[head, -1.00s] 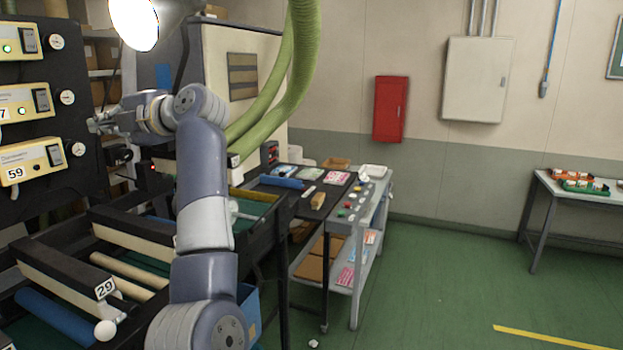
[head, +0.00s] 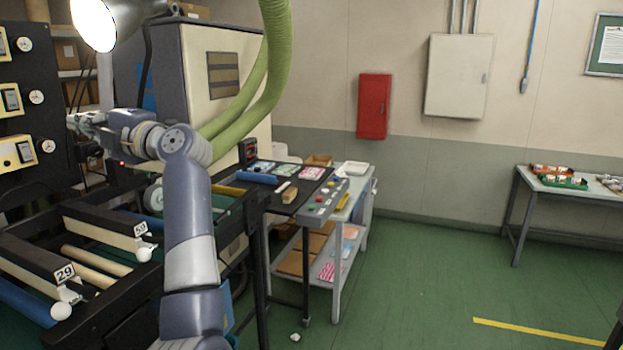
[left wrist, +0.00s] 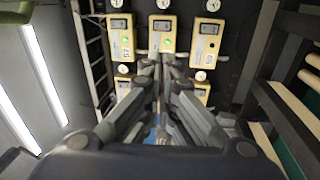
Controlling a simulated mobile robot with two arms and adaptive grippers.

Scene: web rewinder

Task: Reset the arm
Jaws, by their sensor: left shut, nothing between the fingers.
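My left arm rises in the middle left of the head view and bends left at the top. Its gripper (head: 76,122) is at the far end, in front of the dark panel with yellow control boxes (head: 14,152). The fingers also show in the left wrist view (left wrist: 166,68), close together with nothing between them. Behind them are several yellow boxes, among them one at upper right (left wrist: 207,40). I cannot tell how far the fingertips are from the boxes. My right gripper is in neither view.
The rewinder frame with bars numbered 29 (head: 66,273) and 59 (head: 140,229) lies below my arm. A green hose (head: 276,75) hangs behind it. A grey cart (head: 339,262) stands right of the machine. The green floor (head: 420,275) is open before a far table (head: 542,181).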

